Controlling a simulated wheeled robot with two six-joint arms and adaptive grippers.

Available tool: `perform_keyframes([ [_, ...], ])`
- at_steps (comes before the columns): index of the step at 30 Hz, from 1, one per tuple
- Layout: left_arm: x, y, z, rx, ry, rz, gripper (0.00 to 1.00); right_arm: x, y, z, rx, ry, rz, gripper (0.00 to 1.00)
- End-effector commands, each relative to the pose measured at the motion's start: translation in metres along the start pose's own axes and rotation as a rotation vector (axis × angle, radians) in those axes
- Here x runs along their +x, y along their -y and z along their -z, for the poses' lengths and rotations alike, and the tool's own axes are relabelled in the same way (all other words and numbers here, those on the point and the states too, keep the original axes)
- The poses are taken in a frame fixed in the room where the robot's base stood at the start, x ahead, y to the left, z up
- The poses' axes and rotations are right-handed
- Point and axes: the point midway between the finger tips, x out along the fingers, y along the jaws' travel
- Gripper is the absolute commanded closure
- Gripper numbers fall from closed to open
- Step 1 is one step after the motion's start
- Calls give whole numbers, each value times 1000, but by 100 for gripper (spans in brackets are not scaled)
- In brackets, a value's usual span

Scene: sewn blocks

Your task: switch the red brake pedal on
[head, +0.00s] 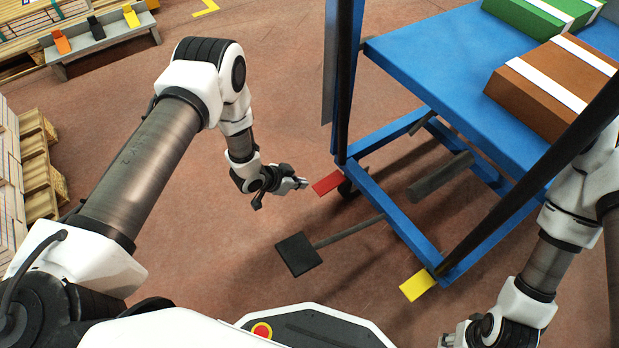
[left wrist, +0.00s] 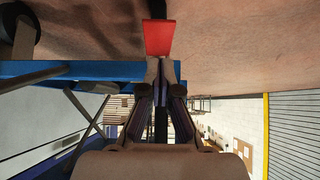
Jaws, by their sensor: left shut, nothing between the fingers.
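The red brake pedal (head: 327,184) is a flat red plate at the near left corner of the blue cart's (head: 386,212) lower frame. It also shows in the left wrist view (left wrist: 159,38), straight beyond my fingertips. My left gripper (head: 303,183) is shut and empty, just left of the pedal in the head view. In the left wrist view its fingertips (left wrist: 160,72) end close to the pedal's near edge; I cannot tell whether they touch. My right gripper (head: 452,340) shows only partly at the bottom edge, away from the pedal, and its fingers are unclear.
A yellow pedal (head: 418,285) sits at the cart's other near corner. A black pedal plate (head: 298,254) on a grey bar lies between them. The cart carries a brown box (head: 545,90) and a green box (head: 530,18). Dark posts rise beside the red pedal.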

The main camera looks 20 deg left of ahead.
Motion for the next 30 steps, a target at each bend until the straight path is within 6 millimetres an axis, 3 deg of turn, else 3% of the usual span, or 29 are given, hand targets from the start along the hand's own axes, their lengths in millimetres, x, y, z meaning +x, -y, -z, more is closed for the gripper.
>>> perform_keyframes([
  [1, -16, 1, 2, -5, 0, 1, 100, -11, 0, 0, 0, 0, 0, 60],
  [3, -29, 1, -2, -4, 0, 1, 100, -17, 0, 0, 0, 0, 0, 60],
  [8, -46, 1, -8, -1, 0, 1, 100, -23, 0, 0, 0, 0, 0, 60],
  [25, -48, 0, -10, 1, -1, 0, 100, -22, 0, 0, 0, 0, 0, 60],
  [28, -48, 1, -2, 10, -9, 0, 100, -22, 0, 0, 0, 0, 0, 60],
  [30, -52, -16, 2, 12, 6, -24, 100, -22, 0, 0, 0, 0, 0, 60],
])
